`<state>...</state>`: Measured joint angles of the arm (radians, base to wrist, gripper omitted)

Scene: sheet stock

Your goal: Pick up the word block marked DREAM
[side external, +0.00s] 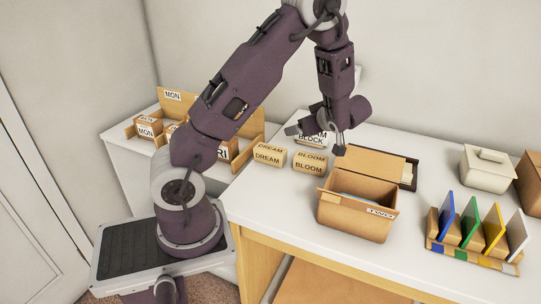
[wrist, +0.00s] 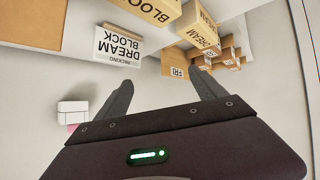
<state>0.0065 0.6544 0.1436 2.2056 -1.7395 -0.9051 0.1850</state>
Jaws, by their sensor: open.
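The tan block marked DREAM (side external: 268,156) stands on the white table in the side view, left of a similar block marked BLOOM (side external: 309,163). In the wrist view the DREAM block (wrist: 198,26) is at the top, right of the BLOOM block (wrist: 152,8). A white card reading DREAM BLOCK (side external: 312,138) stands behind the blocks, partly covered by my gripper (side external: 315,141). The card (wrist: 118,46) also shows upside down in the wrist view. My gripper (wrist: 163,80) is open, with nothing between its fingers, and apart from the DREAM block.
An open cardboard box (side external: 352,216) stands right of the blocks. A rack of coloured panels (side external: 470,250) and a pale lidded box (side external: 487,168) are further right. A wooden sorter with day-labelled boxes (side external: 172,97) is at the left.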

